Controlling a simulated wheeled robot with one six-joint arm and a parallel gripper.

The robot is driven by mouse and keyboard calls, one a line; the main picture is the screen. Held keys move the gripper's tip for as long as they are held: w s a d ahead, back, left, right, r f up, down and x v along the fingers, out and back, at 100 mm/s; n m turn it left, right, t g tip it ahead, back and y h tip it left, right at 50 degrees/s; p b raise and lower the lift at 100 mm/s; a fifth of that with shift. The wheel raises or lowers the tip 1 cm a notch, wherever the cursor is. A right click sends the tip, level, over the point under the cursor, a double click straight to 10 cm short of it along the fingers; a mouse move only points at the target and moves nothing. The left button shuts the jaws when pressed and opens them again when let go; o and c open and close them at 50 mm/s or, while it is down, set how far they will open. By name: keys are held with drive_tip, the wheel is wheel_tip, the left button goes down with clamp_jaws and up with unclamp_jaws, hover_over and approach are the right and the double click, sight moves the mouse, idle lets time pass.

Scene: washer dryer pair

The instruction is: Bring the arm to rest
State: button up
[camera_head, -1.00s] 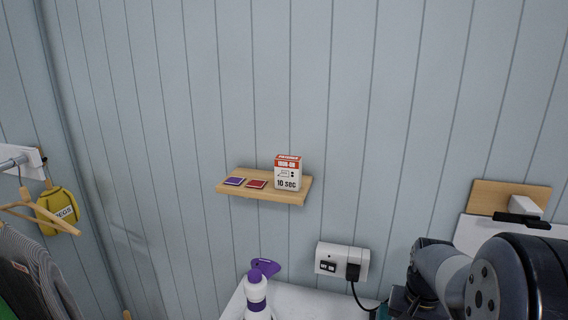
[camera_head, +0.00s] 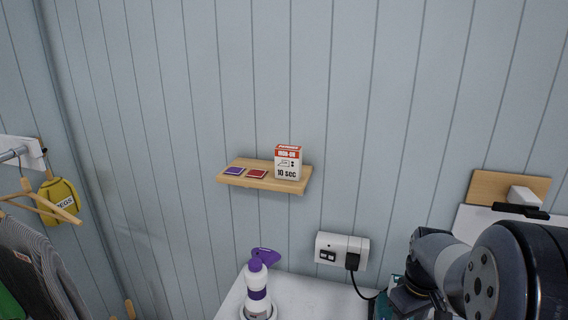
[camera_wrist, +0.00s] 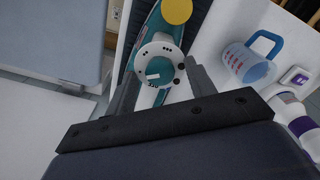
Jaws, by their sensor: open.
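My arm (camera_head: 437,258) is folded at the lower right of the head view, with its large dark joint close to the camera. My gripper (camera_wrist: 164,72) shows in the wrist view with its two dark fingers apart. A teal-and-white object (camera_wrist: 158,62) with a round white face and a yellow disc shows between and beyond the fingers. I cannot tell whether the fingers touch it. The gripper's tips are not clearly seen in the head view.
A measuring jug (camera_wrist: 246,62) with a blue handle and a white-and-purple bottle (camera_wrist: 290,112) are right of the gripper. In the head view, a spray bottle (camera_head: 257,287) stands on a white top below a wall shelf (camera_head: 262,181) and socket (camera_head: 341,247). Clothes (camera_head: 35,265) hang left.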

drive_tip(key=shift+n, duration=0.8)
wheel_tip(320, 180, up, 11)
drive_tip(key=shift+b, duration=0.35)
drive_tip(key=shift+a+f, duration=0.1)
